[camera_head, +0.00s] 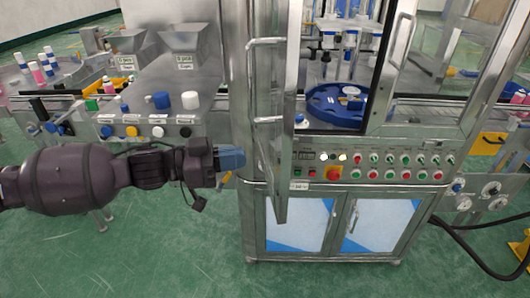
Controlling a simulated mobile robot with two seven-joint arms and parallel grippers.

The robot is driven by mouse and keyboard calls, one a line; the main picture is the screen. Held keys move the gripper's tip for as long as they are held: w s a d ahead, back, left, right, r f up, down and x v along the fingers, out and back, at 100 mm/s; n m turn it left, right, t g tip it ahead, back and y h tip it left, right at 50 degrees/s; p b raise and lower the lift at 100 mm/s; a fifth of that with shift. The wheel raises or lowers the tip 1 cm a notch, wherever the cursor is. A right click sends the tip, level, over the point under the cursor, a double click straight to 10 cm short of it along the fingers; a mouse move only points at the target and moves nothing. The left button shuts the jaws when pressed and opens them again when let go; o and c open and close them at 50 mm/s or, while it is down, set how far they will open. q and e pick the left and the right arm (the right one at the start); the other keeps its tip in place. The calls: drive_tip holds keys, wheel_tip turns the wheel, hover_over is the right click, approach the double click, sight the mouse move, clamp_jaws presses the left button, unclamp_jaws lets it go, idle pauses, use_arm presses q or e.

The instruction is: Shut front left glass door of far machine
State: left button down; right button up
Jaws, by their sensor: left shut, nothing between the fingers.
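The far machine (355,188) has a steel frame and a control panel. Its front left glass door (292,100) stands open, swung out from the machine and seen almost edge-on, with a long steel handle (252,85) on its left side in the picture. My left gripper (236,158), with blue-grey fingers, is shut and empty just left of the door's lower part. I cannot tell whether it touches the door. My right gripper is not in view.
A second glass door with a handle (402,42) is at the machine's front right. A blue turntable (335,103) shows inside. A control panel with buttons (333,174) lies below the opening. At left, a bench holds hoppers (184,42) and bottles. Green floor is clear at lower left.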

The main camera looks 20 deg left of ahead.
sight(277, 153)
use_arm(q)
drive_tip(key=x, duration=0.6)
drive_tip(key=shift+w+d+p, duration=0.1)
drive_tip(key=shift+p, duration=0.25)
drive_tip(key=shift+d, duration=0.15)
